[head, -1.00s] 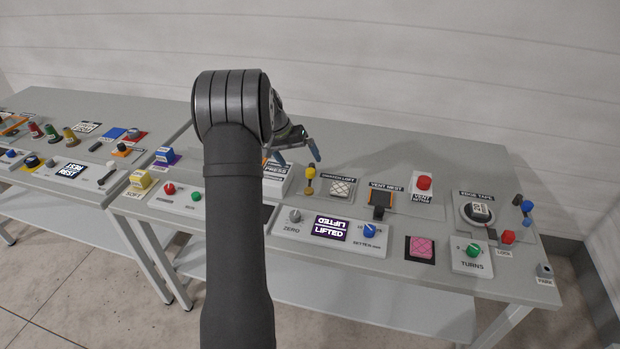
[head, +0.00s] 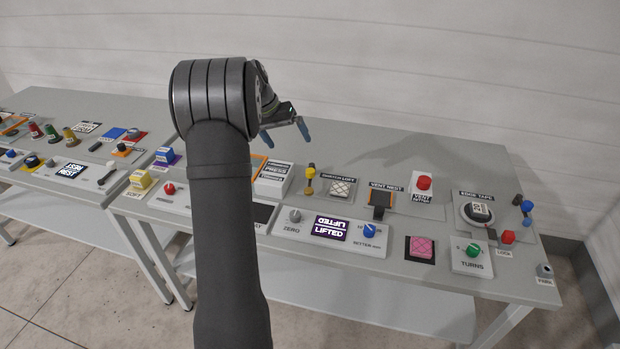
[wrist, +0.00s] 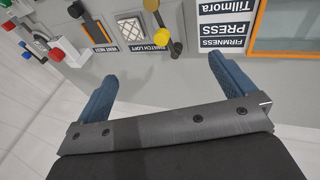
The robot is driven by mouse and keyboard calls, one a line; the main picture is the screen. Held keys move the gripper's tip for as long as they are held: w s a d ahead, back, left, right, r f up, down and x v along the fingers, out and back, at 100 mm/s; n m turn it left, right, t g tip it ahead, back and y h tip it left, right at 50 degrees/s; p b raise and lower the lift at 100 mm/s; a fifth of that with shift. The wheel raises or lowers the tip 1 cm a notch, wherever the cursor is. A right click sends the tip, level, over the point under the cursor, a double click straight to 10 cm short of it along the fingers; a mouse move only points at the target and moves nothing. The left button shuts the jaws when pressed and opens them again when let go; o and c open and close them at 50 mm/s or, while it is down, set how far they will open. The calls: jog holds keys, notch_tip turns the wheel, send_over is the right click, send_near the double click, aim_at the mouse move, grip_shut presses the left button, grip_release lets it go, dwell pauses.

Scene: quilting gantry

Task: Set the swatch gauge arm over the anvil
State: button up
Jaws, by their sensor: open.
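The swatch gauge (head: 310,179) stands left of the pale quilted swatch pad (head: 342,188), by the SWATCH LOFT label. In the wrist view the gauge arm (wrist: 163,36) shows near the top centre, next to the pad (wrist: 130,28). I cannot make out the anvil apart from the pad. My gripper (head: 285,133) is open and empty, above and behind the gauge. In the wrist view my gripper (wrist: 161,78) has its fingers wide apart with nothing between them.
The PRESS box (head: 273,180) stands left of the gauge. The vent nest (head: 380,203) and red vent button (head: 424,183) are to the right. In front, a display (head: 330,229) reads LIFTED between a grey knob and a blue knob. A pink quilted block (head: 421,248) lies front right.

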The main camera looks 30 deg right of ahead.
jog(key=shift+v, duration=0.9)
